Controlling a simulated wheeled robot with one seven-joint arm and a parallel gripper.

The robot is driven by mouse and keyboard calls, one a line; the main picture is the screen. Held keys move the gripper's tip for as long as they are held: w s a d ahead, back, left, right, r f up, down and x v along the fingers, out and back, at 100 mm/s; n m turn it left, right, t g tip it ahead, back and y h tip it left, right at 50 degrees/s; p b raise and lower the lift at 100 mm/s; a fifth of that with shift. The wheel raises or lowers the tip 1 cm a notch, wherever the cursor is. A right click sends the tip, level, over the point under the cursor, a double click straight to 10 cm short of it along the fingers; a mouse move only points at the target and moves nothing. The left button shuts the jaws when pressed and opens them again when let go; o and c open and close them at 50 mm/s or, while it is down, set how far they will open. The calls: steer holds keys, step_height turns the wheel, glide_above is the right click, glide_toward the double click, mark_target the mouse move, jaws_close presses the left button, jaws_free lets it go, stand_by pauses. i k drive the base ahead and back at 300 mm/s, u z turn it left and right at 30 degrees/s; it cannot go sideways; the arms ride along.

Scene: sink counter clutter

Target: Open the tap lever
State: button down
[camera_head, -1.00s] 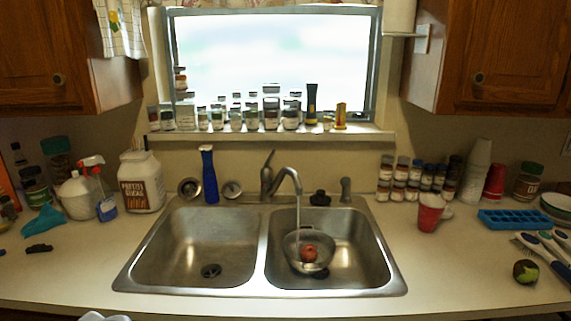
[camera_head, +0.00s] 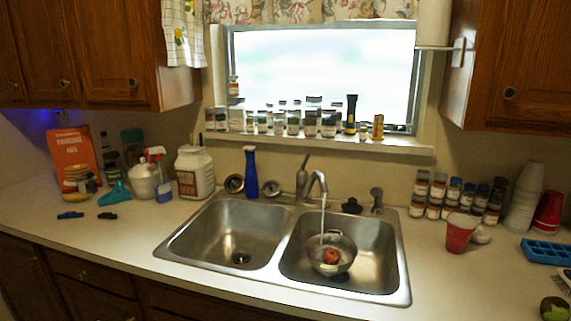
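The tap (camera_head: 315,183) stands behind the divider of the double steel sink (camera_head: 188,236), its curved spout over the right basin. Its lever (camera_head: 304,168) points up at the back left of the spout. A thin pale stream (camera_head: 322,213) hangs from the spout and looks like running water. Below it, in the right basin, is a metal bowl or strainer (camera_head: 344,266) with a red round item (camera_head: 331,257), perhaps an apple or tomato. My gripper is not in view.
A blue bottle (camera_head: 251,175) stands left of the tap. A dark round item (camera_head: 351,206) and a sprayer (camera_head: 376,200) stand right of it. Several spice jars (camera_head: 437,195) and a red cup (camera_head: 460,233) are on the right counter. The front left counter (camera_head: 110,245) is clear.

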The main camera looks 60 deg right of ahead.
mark_target(302, 167)
steer(key=i, duration=0.7)
steer(key=z, duration=2.75)
steer(key=i, duration=0.5)
steer(key=u, duration=0.1)
steer(key=k, duration=0.85)
steer(key=z, duration=0.05)
